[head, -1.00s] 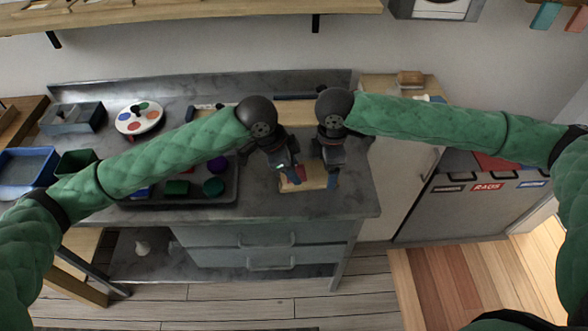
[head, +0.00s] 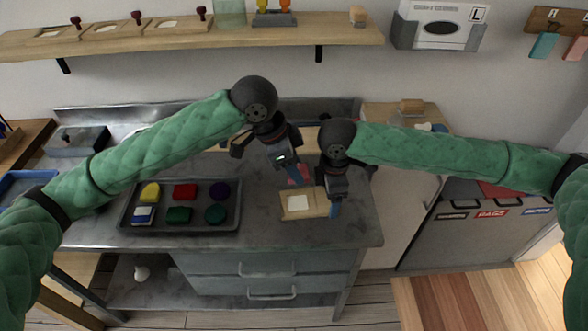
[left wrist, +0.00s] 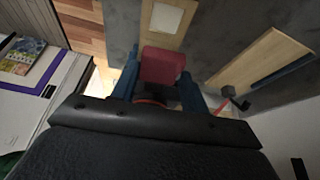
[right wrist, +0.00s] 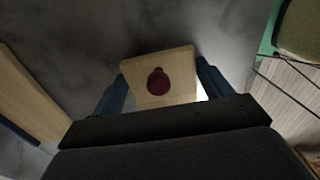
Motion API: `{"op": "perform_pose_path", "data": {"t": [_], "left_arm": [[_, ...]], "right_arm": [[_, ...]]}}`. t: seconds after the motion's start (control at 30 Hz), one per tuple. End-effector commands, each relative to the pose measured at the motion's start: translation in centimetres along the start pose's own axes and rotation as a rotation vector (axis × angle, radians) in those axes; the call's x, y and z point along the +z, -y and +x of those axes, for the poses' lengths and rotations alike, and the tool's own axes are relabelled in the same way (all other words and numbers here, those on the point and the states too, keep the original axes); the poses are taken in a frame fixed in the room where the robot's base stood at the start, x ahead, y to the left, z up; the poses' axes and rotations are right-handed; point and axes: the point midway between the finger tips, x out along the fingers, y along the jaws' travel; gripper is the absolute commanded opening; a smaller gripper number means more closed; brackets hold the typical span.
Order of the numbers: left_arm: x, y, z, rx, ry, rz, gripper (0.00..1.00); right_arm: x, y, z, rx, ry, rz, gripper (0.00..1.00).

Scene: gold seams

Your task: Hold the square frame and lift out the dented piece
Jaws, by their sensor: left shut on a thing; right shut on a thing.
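The square frame (head: 317,211) is a light wooden block lying on the grey bench, with a pale square (head: 298,203) showing in it. My right gripper (head: 334,210) is shut on the frame at its right end; the right wrist view shows the frame (right wrist: 180,64) between the fingers, with a dark red round knob (right wrist: 157,82) on it. My left gripper (head: 297,175) is shut on a red piece, taken as the dented piece (left wrist: 162,65), and holds it above and behind the frame, apart from it. No dent can be made out.
A dark tray (head: 197,203) with several coloured pieces sits left on the bench. A long wooden board (left wrist: 262,58) lies at the bench's back. A shelf (head: 180,38) with similar wooden blocks hangs above. The bench between tray and frame is clear.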

Motion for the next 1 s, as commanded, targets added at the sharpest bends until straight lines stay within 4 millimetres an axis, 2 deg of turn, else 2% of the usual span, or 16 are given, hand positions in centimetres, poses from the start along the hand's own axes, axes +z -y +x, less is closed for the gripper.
{"op": "perform_pose_path", "data": {"t": [1.0], "left_arm": [[-1.6,0.0,-3.8,-0.001,0.000,0.000,0.20]], "right_arm": [[0.0,0.0,-0.1,0.000,0.000,0.000,0.65]]}}
